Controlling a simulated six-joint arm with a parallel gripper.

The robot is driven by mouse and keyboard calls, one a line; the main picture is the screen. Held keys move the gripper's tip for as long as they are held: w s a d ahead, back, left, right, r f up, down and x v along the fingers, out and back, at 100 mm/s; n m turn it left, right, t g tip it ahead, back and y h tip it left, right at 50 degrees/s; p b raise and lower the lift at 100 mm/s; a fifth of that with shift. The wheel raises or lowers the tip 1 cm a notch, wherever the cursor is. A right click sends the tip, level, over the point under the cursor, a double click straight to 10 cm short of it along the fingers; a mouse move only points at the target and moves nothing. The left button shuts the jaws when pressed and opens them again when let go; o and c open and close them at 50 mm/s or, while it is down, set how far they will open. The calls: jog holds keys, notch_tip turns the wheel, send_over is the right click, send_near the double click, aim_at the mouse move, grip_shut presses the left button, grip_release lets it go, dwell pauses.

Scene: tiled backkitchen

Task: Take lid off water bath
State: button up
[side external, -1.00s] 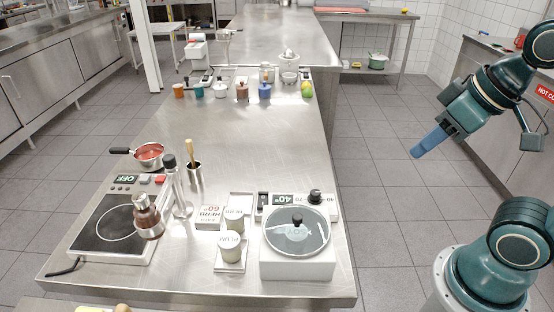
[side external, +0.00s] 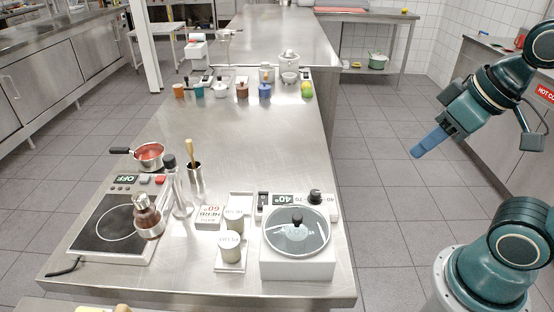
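The water bath (side external: 297,270) is a white box near the front right corner of the steel table, with a panel reading 40° behind it. Its round, see-through lid (side external: 312,244) with a dark rim and a black knob (side external: 297,216) lies on top of the bath. My gripper (side external: 418,153) hangs in the air to the right of the table, well apart from the lid. Its blue fingers point down and left. From this side I cannot tell whether they are open or shut.
Left of the bath stand labelled white jars (side external: 229,246), a white card (side external: 209,217), glass bottles and a hotplate (side external: 105,225) marked OFF. A red-filled pan (side external: 150,154) sits behind. Small pots line the table farther back. The table's middle is clear.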

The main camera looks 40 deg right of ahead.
jog(key=shift+o, duration=0.7)
jog(key=w+a+n+g+y, duration=0.4)
jog(key=w+a+n, duration=0.7)
jog(key=n, duration=0.7)
jog(key=shift+w+a+f+g, duration=0.2)
jog(key=shift+w+a+g, duration=0.05)
jog(key=shift+w+g, duration=0.5)
jog(key=shift+s+y, duration=0.1)
jog(key=shift+y, duration=0.2)
send_near(297, 223)
jog(key=f, duration=0.2)
jog(key=shift+w+a+f, duration=0.15)
jog(key=shift+w+f, duration=0.1)
jog(key=shift+f, duration=0.1)
